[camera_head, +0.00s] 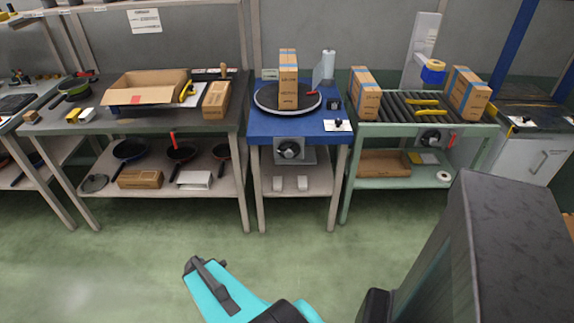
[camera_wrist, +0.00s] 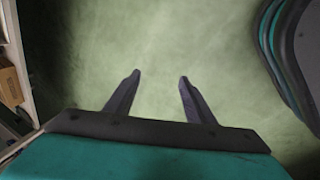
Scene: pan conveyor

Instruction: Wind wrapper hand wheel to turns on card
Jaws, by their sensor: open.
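The blue wrapper table (camera_head: 262,130) stands in the middle of the head view. A dark round turntable (camera_head: 262,101) on it carries a tall brown carton (camera_head: 288,82) with blue tape. A dark hand wheel (camera_head: 289,149) sits on a grey plate at the table's front. A white card (camera_head: 346,125) lies at the top's front right corner; its text is too small to read. My gripper (camera_wrist: 157,78) is open and empty in the wrist view, pointing over the bare green floor. My arm shows at the bottom of the head view, well short of the table.
A green roller conveyor (camera_head: 375,129) with cartons (camera_head: 364,92) and (camera_head: 469,93) stands to the right, with another dark wheel (camera_head: 430,137) on its front. A grey bench (camera_head: 60,126) with an open box (camera_head: 140,95) is to the left. The floor in front is clear.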

